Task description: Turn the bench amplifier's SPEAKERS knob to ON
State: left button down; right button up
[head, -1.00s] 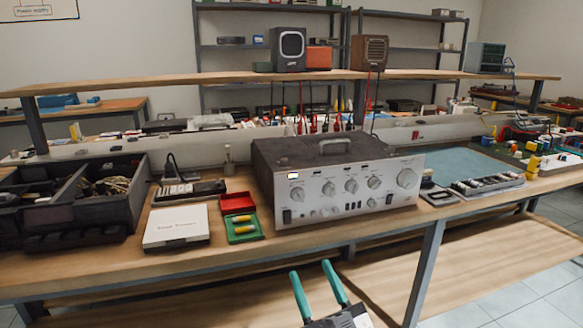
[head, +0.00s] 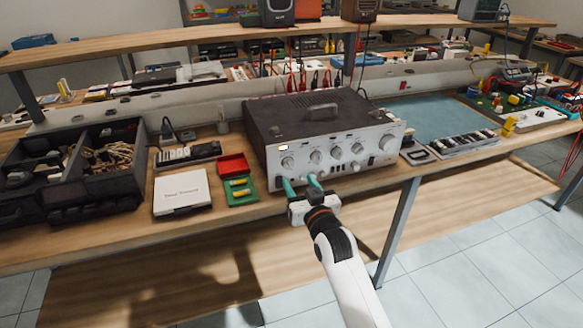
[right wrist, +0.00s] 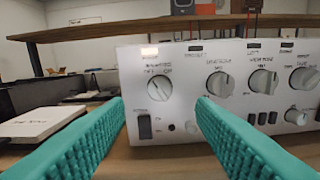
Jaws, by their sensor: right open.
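The bench amplifier (head: 322,135) stands on the workbench, a dark-topped box with a silver front of several knobs. In the right wrist view its front (right wrist: 187,123) fills the middle. The upper-left knob (right wrist: 159,87) has two small marks above it, too blurred to read surely; it looks like the SPEAKERS knob. It also shows in the head view (head: 288,162). My right gripper (head: 301,181) is open, its teal fingers pointing at the panel's lower left. In the right wrist view this knob lies between the fingertips (right wrist: 160,103), apparently clear of them. My left gripper is not in view.
Left of the amplifier are a green tray (head: 240,190), a red tray (head: 234,163), a white box (head: 181,192) and a dark compartment bin (head: 76,163). A meter and a tray of parts lie to its right. A raised shelf (head: 220,42) runs behind.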

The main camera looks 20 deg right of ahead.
aim_at(290, 167)
jog(key=w, duration=0.6)
jog(key=shift+w+a, duration=0.15)
jog(key=shift+w, duration=0.25)
jog(key=c, duration=1)
jog(key=shift+o, duration=0.2)
